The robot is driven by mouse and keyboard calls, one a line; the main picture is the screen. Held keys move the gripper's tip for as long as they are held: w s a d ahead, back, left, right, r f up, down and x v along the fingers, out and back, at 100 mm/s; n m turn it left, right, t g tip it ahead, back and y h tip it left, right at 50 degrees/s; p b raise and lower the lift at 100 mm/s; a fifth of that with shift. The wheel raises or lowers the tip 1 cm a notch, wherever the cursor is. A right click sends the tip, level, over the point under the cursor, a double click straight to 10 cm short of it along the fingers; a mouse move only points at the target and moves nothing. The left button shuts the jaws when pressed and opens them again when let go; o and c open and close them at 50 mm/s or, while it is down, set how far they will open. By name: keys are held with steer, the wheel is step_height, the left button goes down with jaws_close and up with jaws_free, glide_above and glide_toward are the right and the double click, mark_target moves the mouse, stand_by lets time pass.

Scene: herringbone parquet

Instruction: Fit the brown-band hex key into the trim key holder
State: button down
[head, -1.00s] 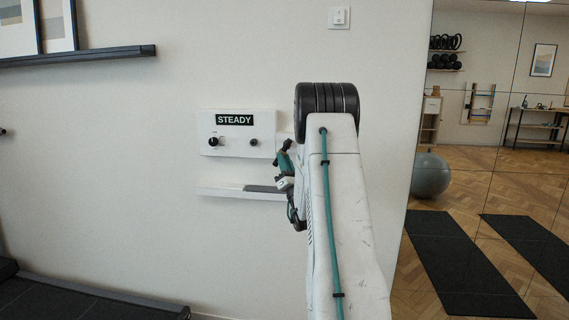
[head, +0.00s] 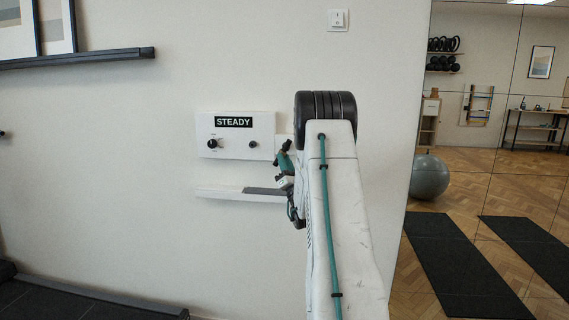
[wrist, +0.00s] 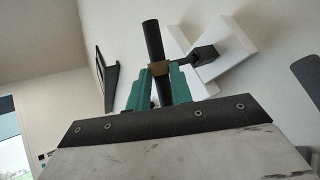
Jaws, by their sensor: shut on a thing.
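My gripper (wrist: 160,78) is shut on the brown-band hex key (wrist: 153,38). The key is a dark rod rising between the teal fingers, and its brown band (wrist: 158,68) sits at the fingertips. In the head view my gripper (head: 287,172) is right of the white STEADY panel (head: 205,140), partly behind my arm, and the key cannot be made out.
The panel carries a black knob with a scale (head: 212,144) and a smaller dark knob (head: 252,144). A white ledge (head: 220,192) juts out below it. A dark picture shelf (head: 90,57) is at upper left. A mirror (head: 470,150) fills the right side.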

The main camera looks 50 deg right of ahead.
steer(key=c, duration=1.2)
jaws_free()
steer(key=shift+d, duration=0.1)
steer(key=shift+o, duration=0.2)
steer(key=v, duration=0.8)
steer(key=shift+w, duration=0.1)
